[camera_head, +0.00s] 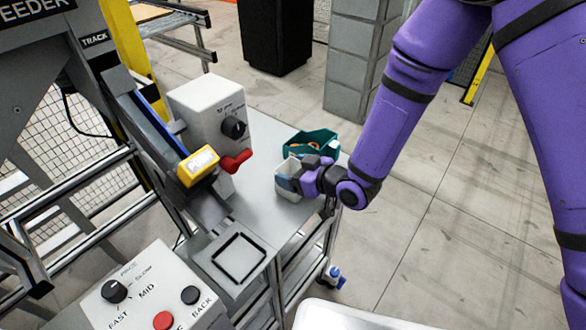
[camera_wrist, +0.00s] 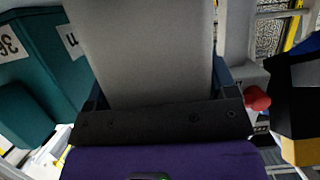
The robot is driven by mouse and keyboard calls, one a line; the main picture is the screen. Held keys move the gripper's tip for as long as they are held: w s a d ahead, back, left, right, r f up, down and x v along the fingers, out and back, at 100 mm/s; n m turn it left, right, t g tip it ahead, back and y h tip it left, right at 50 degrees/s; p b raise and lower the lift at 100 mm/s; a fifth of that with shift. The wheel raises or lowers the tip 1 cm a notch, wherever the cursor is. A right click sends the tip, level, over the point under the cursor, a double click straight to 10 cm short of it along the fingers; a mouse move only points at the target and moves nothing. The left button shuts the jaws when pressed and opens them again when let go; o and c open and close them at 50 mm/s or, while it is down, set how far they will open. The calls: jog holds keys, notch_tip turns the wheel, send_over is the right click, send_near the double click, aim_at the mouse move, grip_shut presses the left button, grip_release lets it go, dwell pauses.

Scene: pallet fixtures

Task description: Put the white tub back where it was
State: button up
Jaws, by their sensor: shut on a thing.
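The white tub (camera_head: 287,184) is at the right part of the grey bench, in front of the teal bin. My gripper (camera_head: 296,177) reaches in from the right and is shut on it. In the wrist view the tub's pale wall (camera_wrist: 145,50) fills the middle between my fingers (camera_wrist: 158,92). The fingers hide part of the tub in the head view. I cannot tell whether its base touches the bench.
A teal bin (camera_head: 323,138) with orange things inside stands just behind the tub. A white control box (camera_head: 207,115) with a red knob (camera_head: 236,161) is to the left. The bench (camera_head: 255,195) is bare between them. A square black-rimmed recess (camera_head: 239,258) lies nearer.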

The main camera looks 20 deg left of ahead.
jog(key=shift+f, duration=0.1)
jog(key=o, duration=0.9)
jog(key=shift+s+d+r, duration=0.1)
jog(key=shift+d+r, duration=0.1)
jog(key=shift+d, duration=0.1)
jog(key=v, duration=1.1)
jog(key=shift+s+d, duration=0.1)
jog(key=shift+d, duration=0.1)
